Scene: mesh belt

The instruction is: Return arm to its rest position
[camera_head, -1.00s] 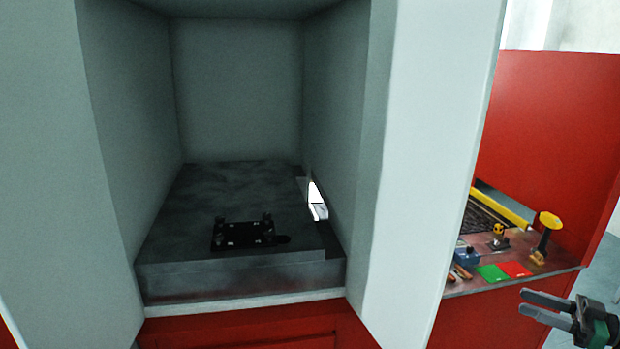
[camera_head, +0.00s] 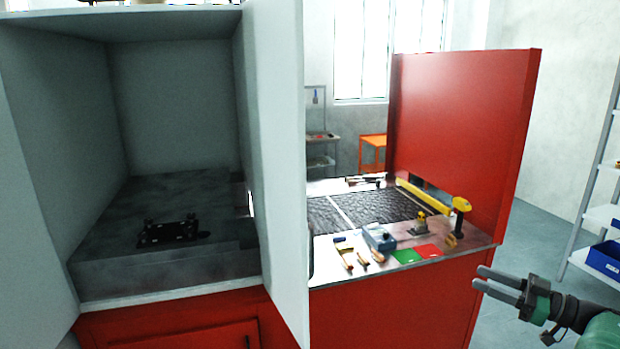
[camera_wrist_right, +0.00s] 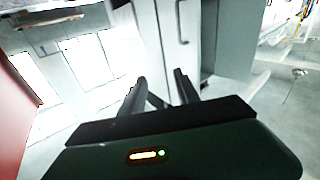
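My right gripper (camera_head: 497,284) is at the lower right of the head view, in front of the red bench side, with its two dark fingers apart and nothing between them. In the right wrist view its fingers (camera_wrist_right: 162,92) also stand apart and empty. It touches nothing that I can see. My left gripper is in neither view.
A grey cabinet bay (camera_head: 160,285) at left holds a black plate with small posts (camera_head: 172,231). Right of it, a red workstation (camera_head: 395,305) carries a mesh belt (camera_head: 355,209), a yellow scanner-like tool (camera_head: 461,205) and small tools. A shelf rack (camera_head: 598,170) stands far right.

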